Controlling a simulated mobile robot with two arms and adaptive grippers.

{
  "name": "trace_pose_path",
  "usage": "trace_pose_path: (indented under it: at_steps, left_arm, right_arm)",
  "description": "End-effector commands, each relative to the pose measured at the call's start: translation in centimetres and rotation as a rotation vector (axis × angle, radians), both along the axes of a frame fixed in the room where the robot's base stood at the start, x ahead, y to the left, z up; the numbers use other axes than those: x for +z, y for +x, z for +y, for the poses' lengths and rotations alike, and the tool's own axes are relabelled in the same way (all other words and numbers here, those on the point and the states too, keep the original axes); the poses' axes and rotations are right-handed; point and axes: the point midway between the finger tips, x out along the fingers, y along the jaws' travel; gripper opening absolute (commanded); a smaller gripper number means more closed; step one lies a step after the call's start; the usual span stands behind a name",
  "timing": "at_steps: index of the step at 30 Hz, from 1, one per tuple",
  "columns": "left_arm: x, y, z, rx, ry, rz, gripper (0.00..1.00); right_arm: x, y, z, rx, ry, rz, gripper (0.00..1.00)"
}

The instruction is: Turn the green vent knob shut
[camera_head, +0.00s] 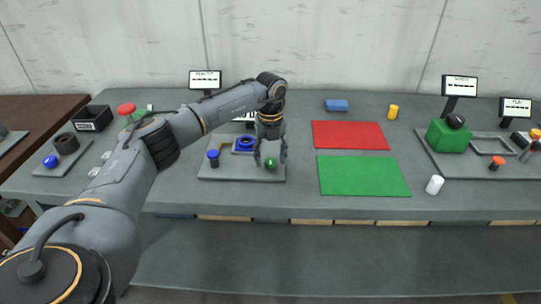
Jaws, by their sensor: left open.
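The green knob (271,163) is a small round knob on the front right of a grey station plate (225,175) in the middle-left of the bench. My left gripper (270,158) points down over it. Its fingers are open, one on each side of the knob as seen from here; I cannot tell whether they touch it. A blue ring-shaped part (245,144) and a blue-topped dark post (213,158) stand on the same plate. My right gripper is not in view.
A red mat (350,135) and a green mat (362,176) lie right of the plate. A white cylinder (435,185), a yellow cylinder (393,112) and a blue block (337,105) stand around them. Another station with a green block (447,136) is at far right. My left arm covers the bench's left part.

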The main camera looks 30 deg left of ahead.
Motion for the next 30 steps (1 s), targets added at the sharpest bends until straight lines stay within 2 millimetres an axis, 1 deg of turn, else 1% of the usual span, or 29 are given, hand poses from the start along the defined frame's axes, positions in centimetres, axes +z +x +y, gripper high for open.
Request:
trace_pose_path:
  at_steps: [7,8,9,11,12,14,15,16,23,30]
  left_arm:
    - [-0.12,0.02,-0.01,0.0,0.0,0.0,0.56]
    - [-0.12,0.01,0.0,0.0,0.0,0.0,0.54]
    - [-0.12,0.01,0.0,0.0,0.0,0.0,0.45]
    - [-0.11,0.01,0.0,0.0,0.0,0.0,0.33]
    - [-0.11,0.01,-0.01,0.0,0.0,0.0,0.25]
    - [-0.1,0.01,-0.01,0.0,0.0,0.0,0.13]
    - [-0.1,0.01,-0.01,0.0,0.0,0.0,0.05]
    - [-0.1,0.01,-0.01,0.0,0.0,0.0,0.01]
    - [-0.09,0.01,0.0,-0.014,0.0,0.0,0.01]
    - [-0.12,0.03,0.0,-0.113,0.0,0.001,0.01]
  right_arm:
    - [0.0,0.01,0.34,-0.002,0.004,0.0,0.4]
    - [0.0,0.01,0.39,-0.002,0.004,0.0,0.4]
    - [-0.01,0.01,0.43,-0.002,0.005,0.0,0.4]
    - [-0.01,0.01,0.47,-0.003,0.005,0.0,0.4]
    - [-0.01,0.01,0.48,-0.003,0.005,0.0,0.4]
    - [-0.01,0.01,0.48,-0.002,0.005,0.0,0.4]
    - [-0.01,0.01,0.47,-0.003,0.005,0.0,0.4]
    - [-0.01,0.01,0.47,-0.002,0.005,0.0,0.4]
    - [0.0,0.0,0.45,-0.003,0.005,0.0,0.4]
    - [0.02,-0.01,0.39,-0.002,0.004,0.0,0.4]
